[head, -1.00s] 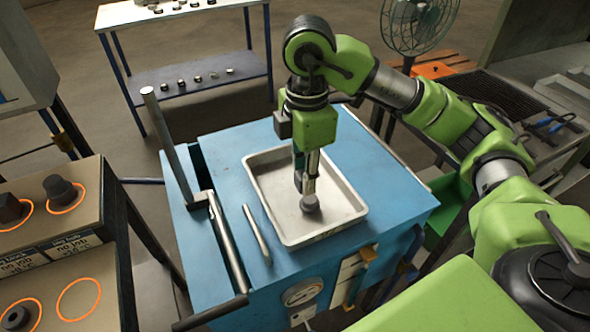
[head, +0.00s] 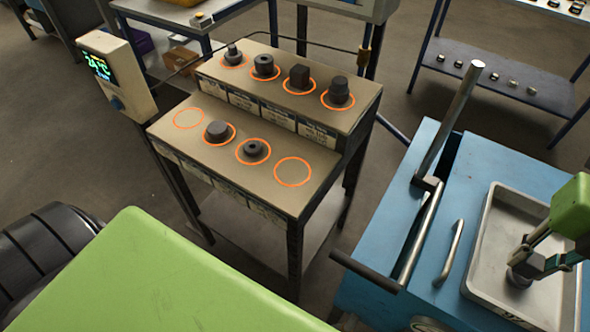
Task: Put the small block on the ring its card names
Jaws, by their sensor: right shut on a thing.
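My right gripper (head: 528,256) shows at the right edge, low over the metal tray (head: 479,253) on the blue cabinet. It is shut on a small dark grey block (head: 519,275), partly hidden by the fingers. I cannot tell whether the block touches the tray floor. The two-step ring stand (head: 232,178) is left of centre. On its lower step, the far-left ring (head: 188,118) and the far-right ring (head: 293,172) are empty; the two between hold dark pieces. All upper-step rings hold dark pieces. Cards line the step fronts, too small to read. My left gripper is out of view.
A display box (head: 116,75) is at the stand's left. A shelf with small pieces (head: 490,82) is at the back right. Floor shows between stand and cabinet.

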